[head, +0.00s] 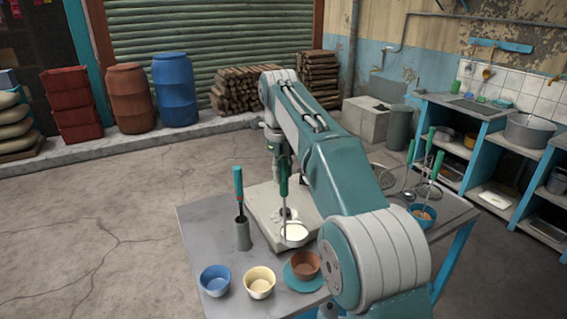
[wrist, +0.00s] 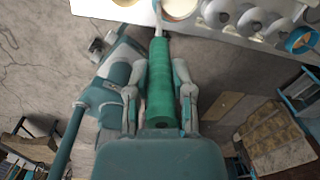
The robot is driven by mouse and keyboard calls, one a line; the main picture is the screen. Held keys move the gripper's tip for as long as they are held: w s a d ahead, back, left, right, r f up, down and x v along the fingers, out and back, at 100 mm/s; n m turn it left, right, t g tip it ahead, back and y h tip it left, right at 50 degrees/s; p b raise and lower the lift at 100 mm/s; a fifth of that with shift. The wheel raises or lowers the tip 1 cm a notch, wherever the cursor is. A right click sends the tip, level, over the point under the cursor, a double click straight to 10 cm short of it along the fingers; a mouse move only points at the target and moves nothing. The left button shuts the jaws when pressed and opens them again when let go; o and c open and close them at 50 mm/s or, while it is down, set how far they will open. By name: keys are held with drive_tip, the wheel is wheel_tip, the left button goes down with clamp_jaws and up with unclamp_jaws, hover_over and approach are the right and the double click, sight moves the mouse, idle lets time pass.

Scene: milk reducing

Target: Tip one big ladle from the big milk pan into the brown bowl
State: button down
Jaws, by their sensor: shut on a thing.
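My gripper (head: 282,160) is shut on the green handle of a ladle (head: 284,187), which hangs nearly upright over the pale slab (head: 262,222) on the table. The wrist view shows the fingers (wrist: 161,72) on both sides of the green handle (wrist: 160,95). A white round shape (head: 294,232) shows at the ladle's lower end; I cannot tell whether it is milk in the ladle or in a pan. A round cream-coloured surface (wrist: 180,7) is cut off at the wrist view's top. The brown bowl (head: 305,264) stands upright on a teal saucer (head: 298,283), in front of the slab.
A blue bowl (head: 215,280) and a cream bowl (head: 259,282) stand left of the brown bowl. Strainers and a blue bowl (head: 423,215) are at the table's right. My arm hides the table's middle.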

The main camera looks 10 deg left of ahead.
drive_tip(key=shift+s+d+f+y, duration=0.1)
drive_tip(key=shift+s+d+y, duration=0.35)
drive_tip(key=shift+d, duration=0.15)
drive_tip(key=shift+s+d+f+t+y, duration=1.05)
drive_tip(key=shift+s+d+y, duration=0.65)
drive_tip(key=shift+d, duration=1.45)
drive_tip(key=shift+s+d+f+t+y, duration=1.05)
drive_tip(key=shift+s+d+y, duration=0.6)
drive_tip(key=shift+d, duration=1.45)
drive_tip(key=s+d+f+t+y, duration=0.2)
drive_tip(key=d+f+y, duration=0.1)
drive_tip(key=f, duration=0.4)
drive_tip(key=s+d+f+t+y, duration=0.2)
drive_tip(key=d+f+y, duration=0.2)
drive_tip(key=f, duration=0.3)
drive_tip(key=shift+s+d+f, duration=0.25)
drive_tip(key=shift+s+d, duration=0.15)
drive_tip(key=shift+d, duration=0.2)
drive_tip(key=shift+f+m, duration=0.15)
drive_tip(key=shift+m, duration=0.15)
